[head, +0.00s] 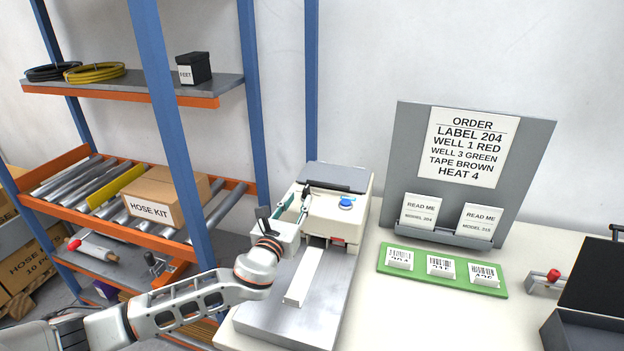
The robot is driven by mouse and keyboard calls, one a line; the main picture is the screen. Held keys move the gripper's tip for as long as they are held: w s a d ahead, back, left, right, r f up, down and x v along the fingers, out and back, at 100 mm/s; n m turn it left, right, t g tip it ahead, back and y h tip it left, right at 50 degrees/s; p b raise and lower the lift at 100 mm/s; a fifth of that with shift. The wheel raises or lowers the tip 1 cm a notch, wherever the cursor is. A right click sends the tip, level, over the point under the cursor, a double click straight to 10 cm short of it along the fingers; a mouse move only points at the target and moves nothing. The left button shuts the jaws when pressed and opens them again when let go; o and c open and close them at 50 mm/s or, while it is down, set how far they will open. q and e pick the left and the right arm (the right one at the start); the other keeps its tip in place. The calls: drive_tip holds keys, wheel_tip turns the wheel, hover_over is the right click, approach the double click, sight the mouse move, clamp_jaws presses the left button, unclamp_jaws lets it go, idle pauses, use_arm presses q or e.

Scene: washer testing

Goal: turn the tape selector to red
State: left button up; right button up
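A pale box-shaped machine (335,217) with a dark top plate stands on the worktable. On its top is a small blue knob (346,202), which may be the tape selector; its setting is too small to read. A small red mark shows on its front edge. A white strip (304,276) runs out from the machine over a grey metal base plate (327,313). My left gripper (285,204) is at the machine's left side, left of the blue knob and apart from it. Its fingers are partly hidden, and I cannot tell their opening. My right gripper is not in view.
A grey order board (403,152) stands behind, reading "TAPE BROWN". A green label tray (388,269) lies right of the machine. A black open box (590,330) and a red-knobbed clamp (552,276) are at far right. A blue-post shelf (170,120) stands left.

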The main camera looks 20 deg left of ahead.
sight(305, 190)
use_arm(q)
drive_tip(key=shift+w+r, duration=0.2)
drive_tip(key=shift+w, duration=1)
drive_tip(key=w, duration=0.3)
drive_tip(key=shift+w+d+f, duration=0.15)
drive_tip(key=shift+w, duration=0.95)
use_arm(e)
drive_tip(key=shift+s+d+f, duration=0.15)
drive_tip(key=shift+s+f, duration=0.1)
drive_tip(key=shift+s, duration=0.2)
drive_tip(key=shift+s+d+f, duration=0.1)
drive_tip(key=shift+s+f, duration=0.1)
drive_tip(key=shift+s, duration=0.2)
use_arm(q)
clamp_jaws()
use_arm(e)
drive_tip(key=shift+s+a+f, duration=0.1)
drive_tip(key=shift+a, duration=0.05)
